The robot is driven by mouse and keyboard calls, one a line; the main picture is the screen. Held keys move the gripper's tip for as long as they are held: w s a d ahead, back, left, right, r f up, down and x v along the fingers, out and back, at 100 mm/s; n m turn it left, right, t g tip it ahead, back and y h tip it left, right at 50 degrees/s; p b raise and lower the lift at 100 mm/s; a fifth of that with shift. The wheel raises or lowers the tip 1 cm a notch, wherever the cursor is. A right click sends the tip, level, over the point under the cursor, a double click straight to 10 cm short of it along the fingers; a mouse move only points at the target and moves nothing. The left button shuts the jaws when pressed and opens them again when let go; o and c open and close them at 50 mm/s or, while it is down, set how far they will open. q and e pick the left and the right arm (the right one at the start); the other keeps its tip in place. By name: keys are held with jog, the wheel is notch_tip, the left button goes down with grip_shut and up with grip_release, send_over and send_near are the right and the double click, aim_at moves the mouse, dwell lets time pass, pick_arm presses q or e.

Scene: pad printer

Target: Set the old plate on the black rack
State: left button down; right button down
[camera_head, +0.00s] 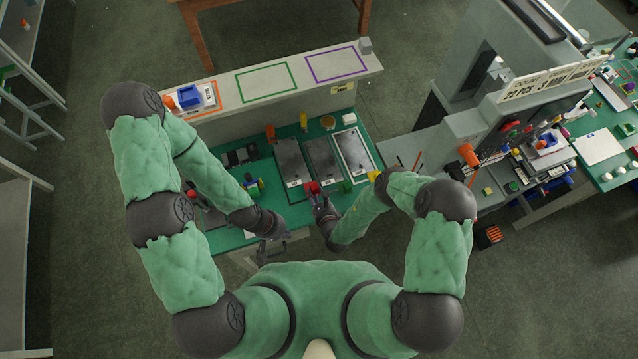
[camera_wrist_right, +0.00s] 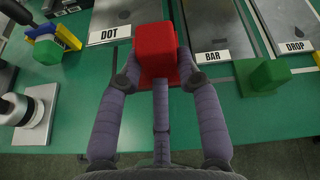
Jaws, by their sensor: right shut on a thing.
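My right gripper (camera_head: 314,192) is shut on a red block (camera_wrist_right: 156,48), in front of the DOT and BAR plates. Whether anything hangs under the block is hidden. My left gripper (camera_head: 274,234) is at the bench's front edge, too small to judge.
A green block (camera_wrist_right: 264,77) sits just right of the red one. At left are a yellow-and-blue item (camera_wrist_right: 55,38) and a white-and-black cylinder (camera_wrist_right: 37,112). A shelf with purple and green outlines (camera_head: 266,82) runs behind. The pad printer (camera_head: 480,130) stands at right.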

jog(key=shift+f, duration=0.1)
dwell(0.4)
jog(key=shift+f+b, duration=2.7)
jog(key=shift+f, duration=0.15)
jog(key=shift+s+f+b, duration=0.1)
jog(key=shift+f+b, duration=0.45)
jog(key=shift+r+p, duration=0.3)
jog(key=shift+r, duration=0.05)
jog(key=shift+f+b, duration=0.35)
dwell(1.2)
jog(key=shift+r+p, duration=0.3)
jog(key=shift+r, duration=0.05)
jog(key=shift+f, duration=0.2)
dwell(1.7)
